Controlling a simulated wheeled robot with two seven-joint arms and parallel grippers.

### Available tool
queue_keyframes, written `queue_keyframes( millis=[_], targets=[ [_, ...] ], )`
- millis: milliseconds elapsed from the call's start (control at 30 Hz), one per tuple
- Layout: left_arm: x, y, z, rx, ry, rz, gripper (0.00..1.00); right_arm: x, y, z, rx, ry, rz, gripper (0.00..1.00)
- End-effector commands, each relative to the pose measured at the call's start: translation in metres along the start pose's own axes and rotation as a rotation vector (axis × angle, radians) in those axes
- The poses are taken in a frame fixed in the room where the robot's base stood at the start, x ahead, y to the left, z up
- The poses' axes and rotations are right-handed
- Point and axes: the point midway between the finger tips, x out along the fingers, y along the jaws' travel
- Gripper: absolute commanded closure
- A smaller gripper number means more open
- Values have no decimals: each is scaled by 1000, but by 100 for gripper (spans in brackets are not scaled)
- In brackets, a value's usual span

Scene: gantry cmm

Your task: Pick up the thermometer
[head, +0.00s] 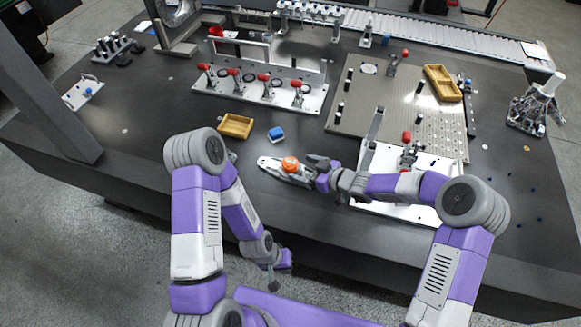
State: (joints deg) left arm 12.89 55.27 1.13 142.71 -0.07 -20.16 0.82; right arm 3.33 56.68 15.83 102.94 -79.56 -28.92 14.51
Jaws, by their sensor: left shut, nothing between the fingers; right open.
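A white and grey device with an orange part (270,163), which looks like the thermometer, lies on the dark table near its front edge, in the middle of the head view. My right gripper (311,168) is open at the device's right end, with its fingers close to the orange part. I cannot tell whether they touch it, and the device's right end is partly hidden. My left gripper (273,283) hangs low in front of the table edge, shut and empty, away from the device.
A blue block (276,134) and a yellow tray (235,126) sit behind the device. A clamp fixture plate (260,96) stands farther back. A white plate with a red-handled clamp (380,160) lies under my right arm. A perforated plate (395,105) is behind it.

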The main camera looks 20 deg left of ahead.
Motion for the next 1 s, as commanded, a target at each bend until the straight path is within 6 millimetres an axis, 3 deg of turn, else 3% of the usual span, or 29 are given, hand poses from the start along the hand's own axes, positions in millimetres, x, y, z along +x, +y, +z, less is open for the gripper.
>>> queue_keyframes(
  millis=[400,700,767,1000],
  targets=[
    [19,-7,-1,0,1,0,100,56,4,-4,-1,0,-1,14],
    [19,-7,-1,0,1,0,100,62,4,-6,0,-1,0,14],
    [19,-7,-1,0,0,0,100,62,4,-6,0,-1,0,20],
    [19,-7,-1,0,0,0,100,62,4,-6,0,-1,0,56]
  ],
)
